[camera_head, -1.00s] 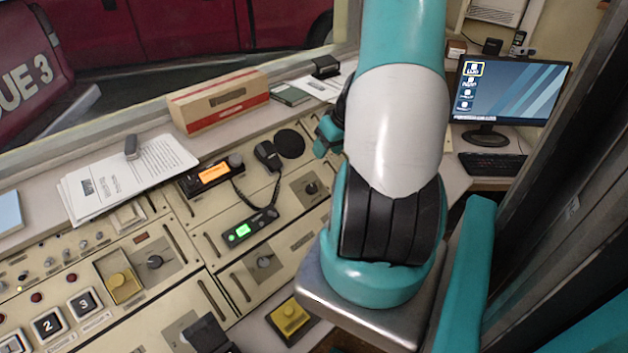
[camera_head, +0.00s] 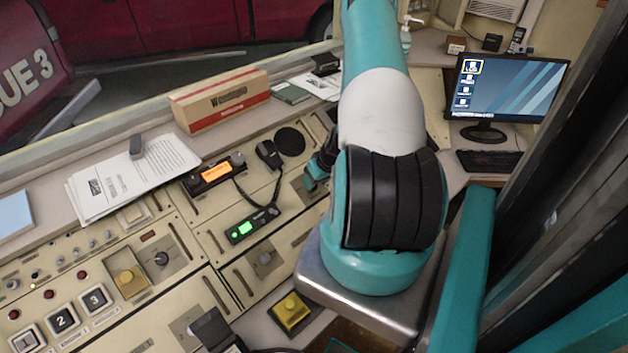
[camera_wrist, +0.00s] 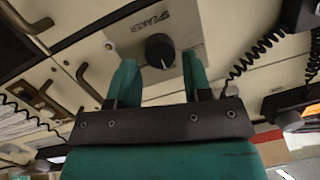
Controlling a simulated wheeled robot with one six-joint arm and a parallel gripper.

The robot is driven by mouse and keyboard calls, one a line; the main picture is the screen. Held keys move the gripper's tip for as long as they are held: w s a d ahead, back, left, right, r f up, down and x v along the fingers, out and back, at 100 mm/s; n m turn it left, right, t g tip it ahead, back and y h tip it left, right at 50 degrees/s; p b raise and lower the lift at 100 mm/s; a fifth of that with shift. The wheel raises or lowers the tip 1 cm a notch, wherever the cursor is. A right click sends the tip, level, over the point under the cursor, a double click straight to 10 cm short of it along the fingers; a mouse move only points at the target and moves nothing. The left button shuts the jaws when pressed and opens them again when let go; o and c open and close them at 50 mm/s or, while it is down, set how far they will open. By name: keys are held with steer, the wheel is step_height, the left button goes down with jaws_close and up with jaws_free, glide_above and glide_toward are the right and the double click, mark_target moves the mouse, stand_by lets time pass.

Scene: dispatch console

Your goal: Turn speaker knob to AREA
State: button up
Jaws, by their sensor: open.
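The speaker knob (camera_wrist: 160,50) is a round black knob on a grey plate below an upside-down SPEAKER label in the wrist view. My gripper (camera_wrist: 159,62) is open, with one teal finger on each side of the knob's near edge. I see gaps between the knob and both fingers. A small pale mark shows at the knob's lower edge, but its setting and any AREA marking are not readable. In the head view my gripper (camera_head: 316,176) is low over the console, partly behind my arm, and the knob is hidden there.
A handset (camera_head: 268,154) with a coiled cord lies left of my gripper, near a round black speaker (camera_head: 290,141). Panel handles (camera_wrist: 95,80) stand left in the wrist view. A box (camera_head: 221,101) sits behind.

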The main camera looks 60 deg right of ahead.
steer(key=shift+x, duration=1.15)
steer(key=c, duration=0.6)
steer(key=shift+c, duration=0.2)
steer(key=shift+m, duration=0.4)
steer(key=shift+f+m+b, duration=0.1)
steer(key=shift+m+b, duration=0.4)
steer(key=shift+b, duration=0.2)
steer(key=m+b, duration=0.2)
steer(key=m, duration=0.1)
steer(key=shift+s+d+t, duration=0.1)
steer(key=shift+t, duration=0.3)
steer(key=m+b, duration=0.1)
steer(key=m, duration=0.2)
steer(key=m+t+b, duration=0.1)
steer(key=m, duration=0.2)
steer(key=shift+s+m+y+b, duration=0.1)
steer(key=shift+m+y+b, duration=0.2)
steer(key=shift+m+b, duration=0.1)
